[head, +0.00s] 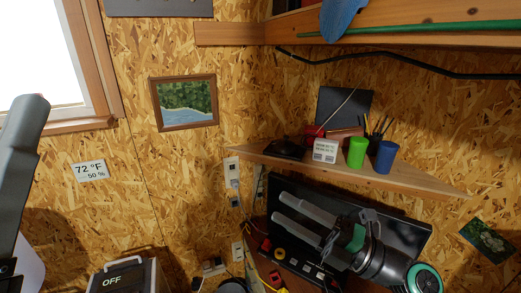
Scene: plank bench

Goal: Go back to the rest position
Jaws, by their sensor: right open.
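My right gripper (277,207) is in the lower right of the head view. It is open, with its two grey fingers pointing left and apart, and I see nothing between them. Its black wrist with a green ring (426,278) is toward the bottom right. The gripper appears in front of a dark monitor (408,219); I cannot tell how far in front. A grey part of my own body fills the left edge. I cannot make out my left gripper.
A corner shelf (415,181) above my right gripper holds a green cup (356,152), a blue cup (385,157) and small items. A higher shelf (230,34) crosses the top right. A box marked OFF (111,281) stands lower left. Cluttered small items lie below the fingers.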

